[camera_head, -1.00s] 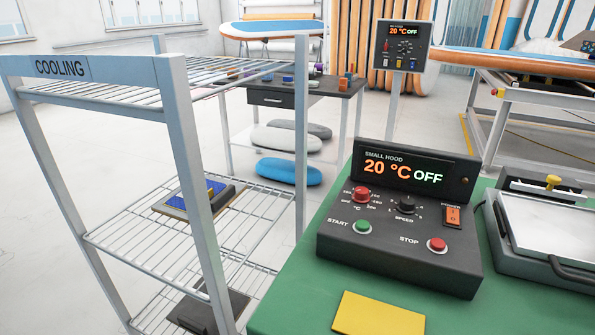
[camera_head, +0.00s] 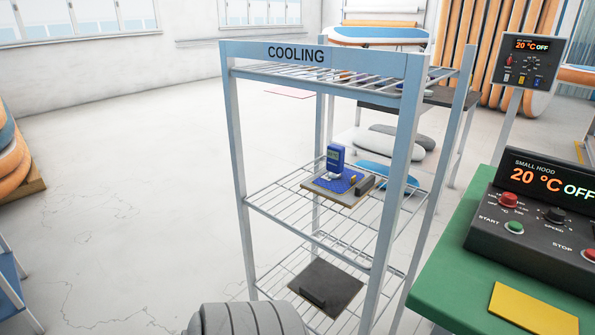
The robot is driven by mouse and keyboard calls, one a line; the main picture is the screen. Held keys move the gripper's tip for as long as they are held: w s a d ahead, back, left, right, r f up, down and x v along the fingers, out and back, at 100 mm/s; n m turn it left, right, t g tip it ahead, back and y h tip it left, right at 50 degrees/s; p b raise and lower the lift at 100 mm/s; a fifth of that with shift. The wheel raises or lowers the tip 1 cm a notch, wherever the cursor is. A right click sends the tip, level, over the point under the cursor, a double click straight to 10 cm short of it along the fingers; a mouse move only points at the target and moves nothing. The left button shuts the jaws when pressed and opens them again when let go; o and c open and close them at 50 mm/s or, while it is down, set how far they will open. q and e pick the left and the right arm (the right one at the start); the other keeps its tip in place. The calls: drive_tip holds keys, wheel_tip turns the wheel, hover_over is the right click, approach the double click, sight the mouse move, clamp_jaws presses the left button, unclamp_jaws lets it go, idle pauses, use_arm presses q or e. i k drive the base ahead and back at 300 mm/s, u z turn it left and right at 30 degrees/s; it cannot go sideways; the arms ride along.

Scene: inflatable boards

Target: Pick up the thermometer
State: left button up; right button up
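A blue handheld device with a small display, which looks like the thermometer (camera_head: 335,158), stands upright on the middle shelf of the cooling rack. It is on or just behind a blue-topped sample board (camera_head: 334,182) with a dark block at its right end; its exact contact is too small to tell. Neither of my grippers is in view. A rounded grey part at the bottom edge looks like a link of my own arm.
The cooling rack (camera_head: 273,55) has wire shelves and upright posts around the device. A dark plate (camera_head: 327,284) lies on the lower shelf. A green table (camera_head: 437,285) with a small hood control box (camera_head: 527,235) stands right. The floor (camera_head: 130,200) left of the rack is clear.

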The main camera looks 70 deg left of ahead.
sight(336, 154)
drive_tip(key=k, duration=0.35)
drive_tip(key=u, duration=1)
